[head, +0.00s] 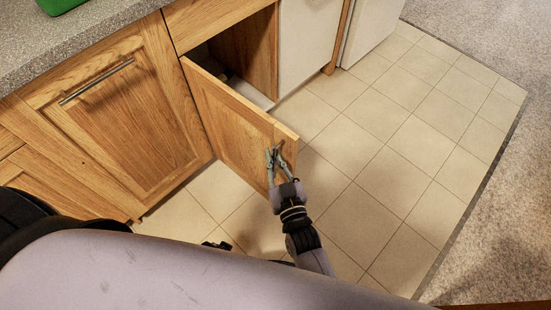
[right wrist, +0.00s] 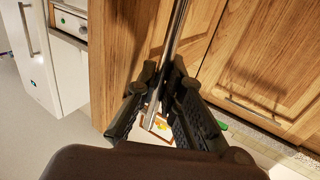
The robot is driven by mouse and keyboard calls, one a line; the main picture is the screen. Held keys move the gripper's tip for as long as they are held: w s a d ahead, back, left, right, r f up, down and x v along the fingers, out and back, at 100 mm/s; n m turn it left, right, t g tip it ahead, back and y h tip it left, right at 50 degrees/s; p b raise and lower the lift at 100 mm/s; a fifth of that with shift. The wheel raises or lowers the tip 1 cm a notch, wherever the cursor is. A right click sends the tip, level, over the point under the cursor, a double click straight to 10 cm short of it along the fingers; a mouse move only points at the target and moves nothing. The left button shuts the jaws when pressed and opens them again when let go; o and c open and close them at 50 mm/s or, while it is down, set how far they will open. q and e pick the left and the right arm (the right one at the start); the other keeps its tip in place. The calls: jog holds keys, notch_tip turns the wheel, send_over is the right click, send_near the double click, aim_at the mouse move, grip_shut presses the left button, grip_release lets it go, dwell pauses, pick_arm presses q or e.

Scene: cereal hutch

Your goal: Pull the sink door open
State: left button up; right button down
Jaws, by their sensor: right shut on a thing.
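The sink door (head: 228,112) is a wooden panel standing swung out from the cabinet, with the dark cabinet opening (head: 215,58) partly visible behind it. My right gripper (head: 273,154) is at the outer edge of the door, on its far-right end in the head view. In the right wrist view my right gripper (right wrist: 160,92) is shut around a metal bar handle (right wrist: 178,38), which runs between its fingers. The handle is mostly hidden by the gripper and the door in the head view. My left gripper does not show.
Another wooden cabinet door (head: 125,110) with a bar handle is closed at the left, under the speckled counter (head: 70,45). A white appliance front (head: 308,40) stands right of the opening. The tiled floor (head: 400,150) right of the door is clear.

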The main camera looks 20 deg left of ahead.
jog(key=shift+r, duration=0.1)
jog(key=c, duration=1.7)
grip_release()
jog(key=shift+a, duration=0.1)
jog(key=v, duration=1.2)
